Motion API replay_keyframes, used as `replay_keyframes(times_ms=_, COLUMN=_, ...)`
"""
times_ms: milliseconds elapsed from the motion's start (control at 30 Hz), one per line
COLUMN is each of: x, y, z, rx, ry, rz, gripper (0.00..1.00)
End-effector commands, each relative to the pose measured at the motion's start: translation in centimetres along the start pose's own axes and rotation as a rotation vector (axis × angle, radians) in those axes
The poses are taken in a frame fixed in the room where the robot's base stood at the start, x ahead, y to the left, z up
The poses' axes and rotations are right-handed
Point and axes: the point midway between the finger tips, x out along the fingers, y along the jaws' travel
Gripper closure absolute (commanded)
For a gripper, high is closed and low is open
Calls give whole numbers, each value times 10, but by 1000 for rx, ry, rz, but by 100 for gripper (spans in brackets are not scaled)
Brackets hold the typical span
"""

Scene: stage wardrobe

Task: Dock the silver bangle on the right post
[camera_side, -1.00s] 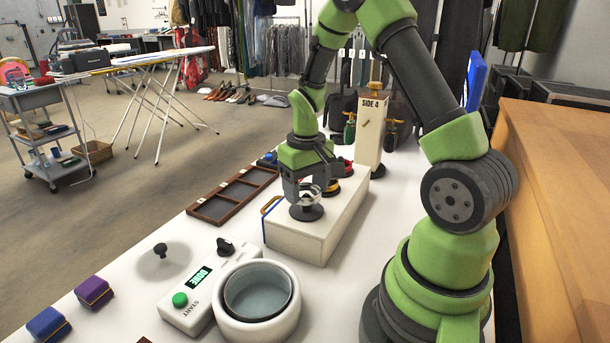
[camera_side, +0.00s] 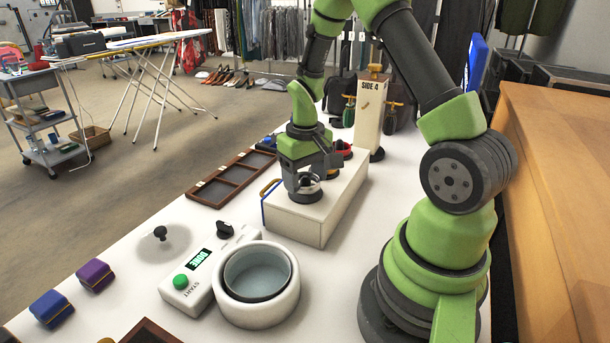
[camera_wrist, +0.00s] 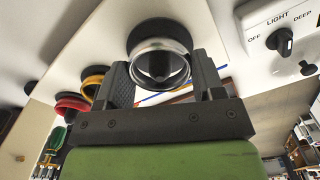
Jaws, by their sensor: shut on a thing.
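The silver bangle (camera_side: 309,186) is pinched between the two fingers of my gripper (camera_side: 302,178). It sits low over a dark round post base (camera_side: 305,197) at the near end of the white box (camera_side: 295,222). In the wrist view the bangle (camera_wrist: 160,60) shows as a bright ring between the fingertips of my gripper (camera_wrist: 162,80). The dark post (camera_wrist: 158,66) shows inside the ring, and its base (camera_wrist: 158,32) lies behind it. I cannot tell whether the bangle touches the base.
Red (camera_wrist: 72,104) and yellow (camera_wrist: 94,80) round pieces stand farther along the box. A compartmented brown tray (camera_side: 235,180) lies to the left. A control unit (camera_side: 205,272) and a white round bowl (camera_side: 256,305) stand in front. A tall "SIDE 4" block (camera_side: 370,120) stands behind.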

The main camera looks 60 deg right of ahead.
Motion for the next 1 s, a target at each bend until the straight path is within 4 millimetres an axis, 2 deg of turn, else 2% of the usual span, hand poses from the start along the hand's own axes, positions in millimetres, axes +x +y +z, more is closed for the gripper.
replay_keyframes(times_ms=533, x=0, y=0, z=0, rx=0, ry=0, rz=0, gripper=61)
replay_keyframes(times_ms=1000, x=9, y=0, z=0, rx=0, ry=0, rz=0, gripper=61)
